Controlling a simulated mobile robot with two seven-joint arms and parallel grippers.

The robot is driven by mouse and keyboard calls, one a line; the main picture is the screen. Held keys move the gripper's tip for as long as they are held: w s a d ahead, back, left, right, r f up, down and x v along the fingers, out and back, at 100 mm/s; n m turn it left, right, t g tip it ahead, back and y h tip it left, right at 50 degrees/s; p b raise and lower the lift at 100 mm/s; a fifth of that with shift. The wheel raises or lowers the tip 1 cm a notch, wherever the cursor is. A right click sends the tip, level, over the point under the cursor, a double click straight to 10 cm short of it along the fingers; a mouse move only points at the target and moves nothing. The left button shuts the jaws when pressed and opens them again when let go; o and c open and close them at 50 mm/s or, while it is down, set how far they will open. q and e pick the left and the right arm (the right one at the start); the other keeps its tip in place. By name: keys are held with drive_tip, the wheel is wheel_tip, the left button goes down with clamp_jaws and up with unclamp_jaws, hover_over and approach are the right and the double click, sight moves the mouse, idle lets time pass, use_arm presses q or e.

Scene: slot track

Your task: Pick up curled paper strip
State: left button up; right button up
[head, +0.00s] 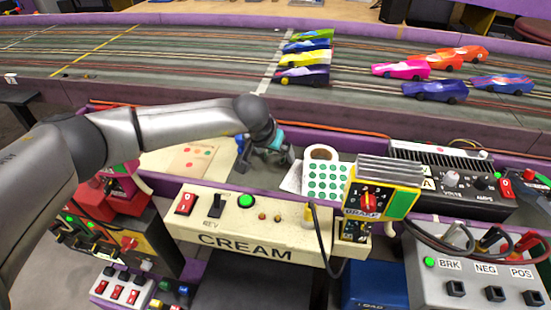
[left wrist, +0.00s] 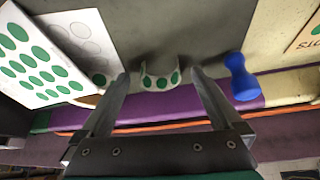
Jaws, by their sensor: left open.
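The curled paper strip (left wrist: 161,80), white with green dots, stands as a small arc on the grey surface in the left wrist view. My left gripper (left wrist: 159,76) is open, with one fingertip on each side of the strip; a small gap shows at each side. In the head view my left gripper (head: 266,162) points down at the grey surface behind the cream panel, and I cannot make out the strip there. My right gripper is not in view.
A sheet of green dots (head: 325,182) lies to the right of my left gripper. A blue pin-shaped object (left wrist: 240,78) stands close beside one finger. The cream panel (head: 262,228) is in front; the slot track (head: 190,65) with several cars lies behind.

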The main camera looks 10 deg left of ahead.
sight(274, 155)
use_arm(q)
drive_tip(key=shift+w+f, duration=0.1)
drive_tip(key=shift+f, duration=0.1)
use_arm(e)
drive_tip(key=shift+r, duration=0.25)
use_arm(q)
drive_tip(key=c, duration=1.4)
drive_tip(key=shift+r, duration=0.4)
drive_tip(key=shift+c, duration=0.2)
drive_tip(key=shift+r, duration=0.35)
wheel_tip(274, 155, up, 19)
drive_tip(key=p, duration=0.6)
drive_tip(key=shift+f+p, duration=0.2)
drive_tip(key=shift+p, duration=0.1)
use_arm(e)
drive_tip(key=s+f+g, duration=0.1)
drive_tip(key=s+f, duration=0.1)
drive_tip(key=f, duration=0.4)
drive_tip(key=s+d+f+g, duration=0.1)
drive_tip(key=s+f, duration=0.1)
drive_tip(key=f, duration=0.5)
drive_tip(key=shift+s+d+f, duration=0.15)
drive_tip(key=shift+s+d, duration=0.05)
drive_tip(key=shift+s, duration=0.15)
